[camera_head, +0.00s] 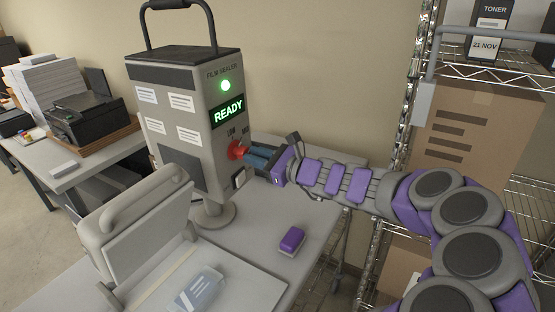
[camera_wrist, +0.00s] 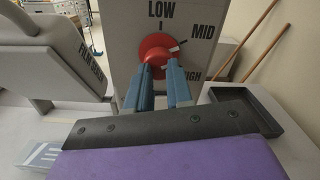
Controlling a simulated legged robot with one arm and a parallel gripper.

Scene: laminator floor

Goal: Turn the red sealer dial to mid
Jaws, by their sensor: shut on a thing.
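The film sealer (camera_head: 187,125) is a grey box on a stand, with a lit green READY sign. Its red dial (camera_head: 237,150) sits on the front face; it is large in the wrist view (camera_wrist: 154,44). The labels LOW, MID and HIGH run clockwise around it from the top. A small pale-and-dark mark on the dial's right side points up and right, roughly toward MID. My gripper (camera_head: 246,153) is shut on the dial's knob, its blue fingers (camera_wrist: 159,84) coming from below in the wrist view. The fingers partly hide the knob and the HIGH label.
A hinged grey press (camera_head: 135,225) stands at left front. A wire rack with a cardboard box (camera_head: 465,125) is close to my arm at right.

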